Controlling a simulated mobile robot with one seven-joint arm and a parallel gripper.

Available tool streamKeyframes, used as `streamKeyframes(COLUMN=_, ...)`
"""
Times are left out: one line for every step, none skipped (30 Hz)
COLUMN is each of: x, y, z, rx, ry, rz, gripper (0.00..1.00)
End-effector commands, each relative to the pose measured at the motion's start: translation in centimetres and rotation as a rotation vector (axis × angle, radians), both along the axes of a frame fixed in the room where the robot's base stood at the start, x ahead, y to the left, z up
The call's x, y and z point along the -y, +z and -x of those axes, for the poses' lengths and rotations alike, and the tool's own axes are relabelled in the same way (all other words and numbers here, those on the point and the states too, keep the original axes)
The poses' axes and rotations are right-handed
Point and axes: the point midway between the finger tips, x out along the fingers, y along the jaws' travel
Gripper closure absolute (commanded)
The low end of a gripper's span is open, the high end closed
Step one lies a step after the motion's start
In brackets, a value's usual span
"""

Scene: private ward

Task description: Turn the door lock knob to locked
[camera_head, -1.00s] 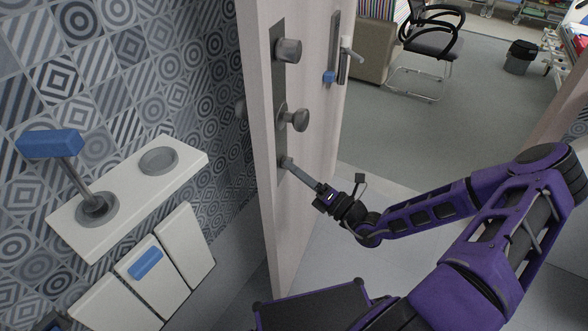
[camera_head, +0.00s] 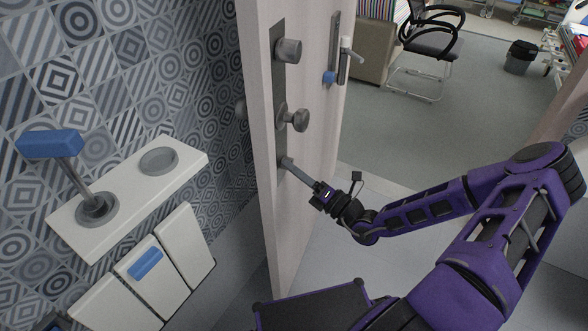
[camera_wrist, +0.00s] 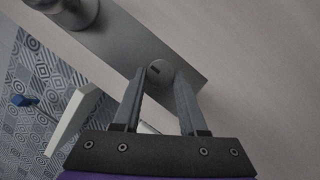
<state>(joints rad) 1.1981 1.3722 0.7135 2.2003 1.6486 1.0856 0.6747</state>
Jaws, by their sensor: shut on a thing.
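The lock knob (camera_wrist: 160,72) is a small round grey disc with a short dark slot, on the lower part of the grey metal door plate (camera_wrist: 140,42). The slot looks slightly tilted in the wrist view. My gripper (camera_wrist: 160,80) has one finger on each side of the knob and is shut on it. In the head view my gripper (camera_head: 286,163) reaches the low end of the plate (camera_head: 280,88) on the door (camera_head: 309,190), and its fingers hide the knob. I cannot tell whether the bolt is out.
Above my gripper, a round door knob (camera_head: 298,120) and a cylindrical fitting (camera_head: 289,50) stick out from the plate. A white wall ledge (camera_head: 128,190) with a blue-topped lever (camera_head: 51,144) is at left. Floor (camera_head: 390,140) beyond the door is open up to a chair (camera_head: 425,42).

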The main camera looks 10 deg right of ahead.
Motion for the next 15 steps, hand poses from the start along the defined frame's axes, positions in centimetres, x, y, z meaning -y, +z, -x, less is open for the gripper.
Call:
streamKeyframes(x=-0.01, y=-0.02, z=0.01, rx=0.004, ry=0.001, rz=0.003, gripper=1.00)
streamKeyframes(x=-0.01, y=-0.03, z=0.02, rx=0.006, ry=0.001, rz=0.005, gripper=1.00)
streamKeyframes(x=-0.02, y=-0.04, z=0.02, rx=0.012, ry=0.001, rz=0.008, gripper=1.00)
streamKeyframes(x=-0.02, y=-0.05, z=0.02, rx=0.018, ry=0.002, rz=0.013, gripper=1.00)
streamKeyframes(x=-0.04, y=-0.07, z=0.01, rx=0.025, ry=0.002, rz=0.018, gripper=1.00)
streamKeyframes(x=-0.04, y=-0.08, z=0.01, rx=0.037, ry=0.002, rz=0.025, gripper=1.00)
streamKeyframes(x=-0.03, y=-0.09, z=-0.01, rx=0.046, ry=0.002, rz=0.032, gripper=1.00)
streamKeyframes(x=-0.01, y=-0.11, z=-0.03, rx=0.058, ry=0.001, rz=0.040, gripper=1.00)
streamKeyframes(x=-0.01, y=-0.14, z=-0.06, rx=0.077, ry=0.002, rz=0.053, gripper=1.00)
streamKeyframes(x=-0.01, y=-0.14, z=-0.07, rx=0.092, ry=0.002, rz=0.063, gripper=1.00)
streamKeyframes(x=0.00, y=-0.15, z=-0.08, rx=0.109, ry=0.002, rz=0.072, gripper=1.00)
streamKeyframes(x=0.05, y=-0.17, z=-0.12, rx=0.133, ry=0.001, rz=0.089, gripper=1.00)
streamKeyframes(x=0.05, y=-0.20, z=-0.14, rx=0.151, ry=0.002, rz=0.103, gripper=1.00)
streamKeyframes(x=0.05, y=-0.23, z=-0.15, rx=0.173, ry=0.002, rz=0.117, gripper=1.00)
streamKeyframes(x=0.07, y=-0.26, z=-0.18, rx=0.201, ry=0.001, rz=0.135, gripper=1.00)
